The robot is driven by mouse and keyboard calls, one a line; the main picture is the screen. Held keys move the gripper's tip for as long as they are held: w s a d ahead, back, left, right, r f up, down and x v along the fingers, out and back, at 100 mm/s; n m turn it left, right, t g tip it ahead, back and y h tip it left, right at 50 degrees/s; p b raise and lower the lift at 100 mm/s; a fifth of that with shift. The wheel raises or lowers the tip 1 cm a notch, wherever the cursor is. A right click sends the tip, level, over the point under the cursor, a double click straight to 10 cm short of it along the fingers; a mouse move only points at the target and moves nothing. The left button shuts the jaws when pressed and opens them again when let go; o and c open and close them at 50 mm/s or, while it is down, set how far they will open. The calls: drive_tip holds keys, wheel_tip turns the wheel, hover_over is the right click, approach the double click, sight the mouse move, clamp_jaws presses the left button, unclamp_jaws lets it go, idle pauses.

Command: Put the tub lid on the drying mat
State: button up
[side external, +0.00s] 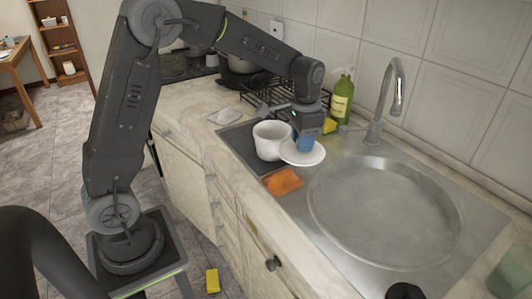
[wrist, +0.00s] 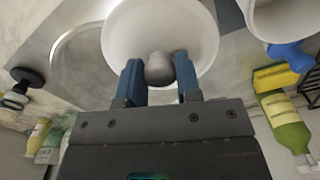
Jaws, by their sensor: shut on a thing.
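The tub lid (side external: 310,156) is a white disc with a grey knob; it also fills the top middle of the wrist view (wrist: 160,20). My gripper (side external: 305,145) has its blue fingers shut on the knob, which shows between them in the wrist view (wrist: 158,70). The lid is near the right edge of the drying mat, beside the sink; its exact height is unclear. The dark drying mat (side external: 235,137) lies on the counter, partly hidden by the white tub (side external: 268,146). The open tub stands just left of the lid.
An orange cloth (side external: 283,181) lies in front of the lid. The round sink (side external: 385,215) and its tap (side external: 378,120) are to the right. A green bottle (side external: 342,98), yellow sponge (side external: 329,126) and black rack (side external: 285,97) stand behind. The mat's left part looks bare.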

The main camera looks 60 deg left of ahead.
drive_tip(key=r, duration=0.5)
drive_tip(key=shift+w+a+r, duration=0.1)
drive_tip(key=shift+a+r, duration=0.05)
drive_tip(key=shift+a, duration=0.15)
drive_tip(key=a+n, duration=0.9)
drive_tip(key=a, duration=2)
drive_tip(key=shift+n, duration=0.3)
drive_tip(key=shift+w+a+f, duration=0.1)
drive_tip(key=shift+a+f, duration=0.05)
drive_tip(key=shift+f, duration=3.5)
drive_tip(key=shift+w+a+f, duration=0.1)
drive_tip(key=shift+f, duration=3.5)
drive_tip(key=shift+f, duration=0.35)
drive_tip(key=o, duration=1)
